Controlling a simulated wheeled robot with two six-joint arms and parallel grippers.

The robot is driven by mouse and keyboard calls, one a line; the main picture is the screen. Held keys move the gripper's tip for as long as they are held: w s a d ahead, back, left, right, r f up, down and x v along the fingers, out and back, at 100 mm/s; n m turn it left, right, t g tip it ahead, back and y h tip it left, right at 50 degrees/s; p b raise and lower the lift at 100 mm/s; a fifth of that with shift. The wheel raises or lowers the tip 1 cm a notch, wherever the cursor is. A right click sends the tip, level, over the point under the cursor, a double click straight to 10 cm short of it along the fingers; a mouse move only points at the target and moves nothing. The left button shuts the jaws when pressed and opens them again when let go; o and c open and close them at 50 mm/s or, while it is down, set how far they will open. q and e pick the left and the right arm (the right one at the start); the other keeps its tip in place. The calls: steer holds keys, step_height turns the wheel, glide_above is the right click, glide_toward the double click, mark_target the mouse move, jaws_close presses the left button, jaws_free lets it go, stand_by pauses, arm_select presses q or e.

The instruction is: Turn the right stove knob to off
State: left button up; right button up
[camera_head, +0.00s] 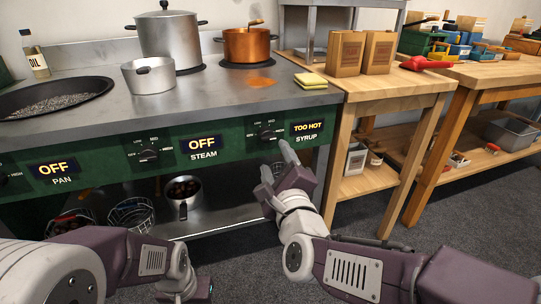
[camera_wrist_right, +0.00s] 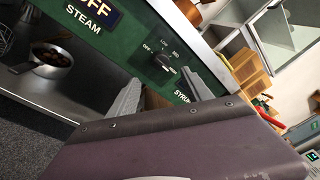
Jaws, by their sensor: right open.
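The right stove knob (camera_head: 266,132) is a black dial on the green front panel, left of the display (camera_head: 307,127) that reads TOO HOT above the word SYRUP. It also shows in the right wrist view (camera_wrist_right: 163,60). My right gripper (camera_head: 278,162) is open and empty, just below and in front of this knob. In the wrist view its two grey fingers (camera_wrist_right: 160,82) point toward the panel, with the knob beyond and between their tips; no contact shows. My left arm is low at the left; its gripper (camera_head: 183,290) is partly in view at the bottom edge, its fingers unclear.
The middle knob (camera_head: 148,152) sits beside the STEAM display (camera_head: 203,146), which reads OFF; the PAN display (camera_head: 57,169) also reads OFF. A copper pot (camera_head: 246,46) stands on the back right burner. A wooden table (camera_head: 390,86) adjoins the stove's right side.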

mark_target(268, 140)
steer(key=w+b, duration=0.1)
steer(key=w, duration=0.1)
steer(key=w+a, duration=0.1)
steer(key=w, duration=0.2)
steer(key=w+b, duration=0.1)
steer(key=w, duration=0.2)
steer(key=shift+a+b, duration=0.25)
steer(key=shift+b, duration=0.05)
steer(key=shift+w+a+r, duration=0.1)
steer(key=shift+w, duration=0.35)
jaws_close()
